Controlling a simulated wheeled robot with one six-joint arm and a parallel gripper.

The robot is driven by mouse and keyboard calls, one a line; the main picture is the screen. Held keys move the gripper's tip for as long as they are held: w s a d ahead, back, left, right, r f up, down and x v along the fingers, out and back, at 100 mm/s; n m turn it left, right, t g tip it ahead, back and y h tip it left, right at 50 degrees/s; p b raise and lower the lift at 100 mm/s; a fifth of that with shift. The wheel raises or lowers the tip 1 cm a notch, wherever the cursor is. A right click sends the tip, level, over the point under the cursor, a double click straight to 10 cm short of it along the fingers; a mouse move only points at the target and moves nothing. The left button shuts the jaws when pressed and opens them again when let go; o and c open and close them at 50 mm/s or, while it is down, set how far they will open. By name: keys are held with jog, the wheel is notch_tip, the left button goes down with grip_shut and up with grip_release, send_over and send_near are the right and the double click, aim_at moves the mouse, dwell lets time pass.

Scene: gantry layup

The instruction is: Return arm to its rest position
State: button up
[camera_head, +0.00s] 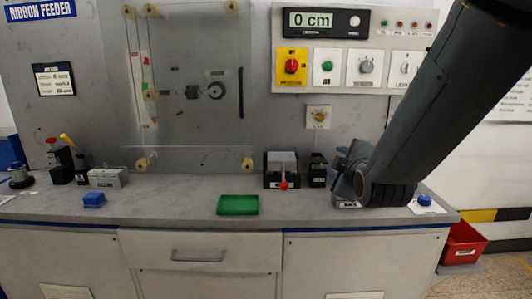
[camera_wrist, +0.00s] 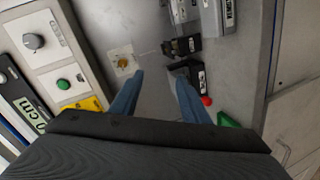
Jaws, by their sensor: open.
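My arm (camera_head: 440,95) reaches down from the upper right in the head view, in front of the panel's right side. Its lower end hangs over the right part of the bench. Beyond the fingers lie the grey panel and bench, with the yellow knob (camera_wrist: 123,62) past the left finger and the black blocks (camera_wrist: 182,46) past the right one.
The bench (camera_head: 160,207) carries a green tray (camera_head: 238,205), a black device with a red-tipped lever (camera_head: 283,183) and a blue block (camera_head: 94,200). A blue knob (camera_head: 425,201) sits right of my arm. The control panel (camera_head: 340,80) display reads 0 cm. A red bin (camera_head: 464,243) stands lower right.

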jog(key=s+f+m+g, duration=0.9)
jog(key=s+f+g, duration=0.2)
jog(key=s+f, duration=0.55)
jog(key=s+m+g+p, duration=0.1)
jog(key=s+m+g, duration=0.3)
jog(key=s, duration=0.6)
jog(key=shift+f, duration=0.25)
jog(key=shift+d, duration=0.1)
